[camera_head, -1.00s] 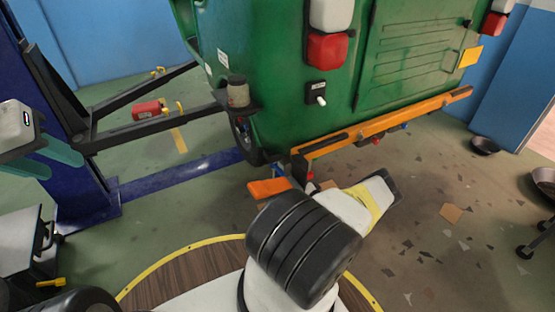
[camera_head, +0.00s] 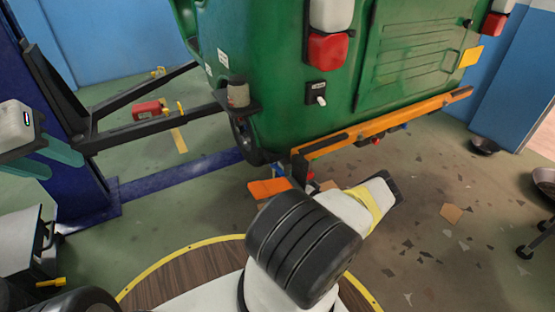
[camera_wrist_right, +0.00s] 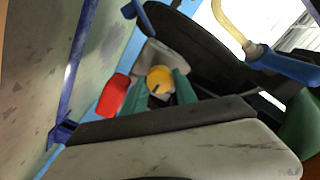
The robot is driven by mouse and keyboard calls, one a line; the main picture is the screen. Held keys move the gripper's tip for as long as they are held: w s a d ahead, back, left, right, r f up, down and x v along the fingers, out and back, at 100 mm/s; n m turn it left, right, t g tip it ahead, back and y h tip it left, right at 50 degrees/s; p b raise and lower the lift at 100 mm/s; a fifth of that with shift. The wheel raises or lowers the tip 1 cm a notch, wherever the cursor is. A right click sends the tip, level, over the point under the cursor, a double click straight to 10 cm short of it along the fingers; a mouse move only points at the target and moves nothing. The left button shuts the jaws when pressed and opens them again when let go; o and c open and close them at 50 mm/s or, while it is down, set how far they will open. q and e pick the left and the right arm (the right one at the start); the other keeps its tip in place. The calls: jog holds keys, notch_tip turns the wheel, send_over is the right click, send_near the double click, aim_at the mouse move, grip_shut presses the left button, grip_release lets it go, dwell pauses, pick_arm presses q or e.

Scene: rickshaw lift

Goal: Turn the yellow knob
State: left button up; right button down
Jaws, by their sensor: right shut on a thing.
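The yellow knob (camera_wrist_right: 160,78) shows in the right wrist view between the two teal fingers of my right gripper (camera_wrist_right: 162,90). The fingers are shut on it, one on each side. A red part (camera_wrist_right: 113,95) lies just left of them. I cannot pick out the knob in the head view, where my white and black right arm covers the middle and its gripper is hidden. My left gripper (camera_head: 45,158) is at the left edge of the head view, with its teal fingers apart and nothing seen between them.
A green rickshaw (camera_head: 270,75) with an orange rear beam (camera_head: 385,122) stands ahead. A blue lift post (camera_head: 75,165) and black lift arm (camera_head: 150,127) are at the left. A red object (camera_head: 148,110) lies beyond that arm.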

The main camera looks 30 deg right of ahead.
jog(key=c, duration=1)
grip_release()
jog(key=shift+o, duration=0.2)
jog(key=shift+s, duration=0.1)
jog(key=s, duration=0.7)
jog(key=shift+s, duration=0.35)
jog(key=shift+d, duration=0.15)
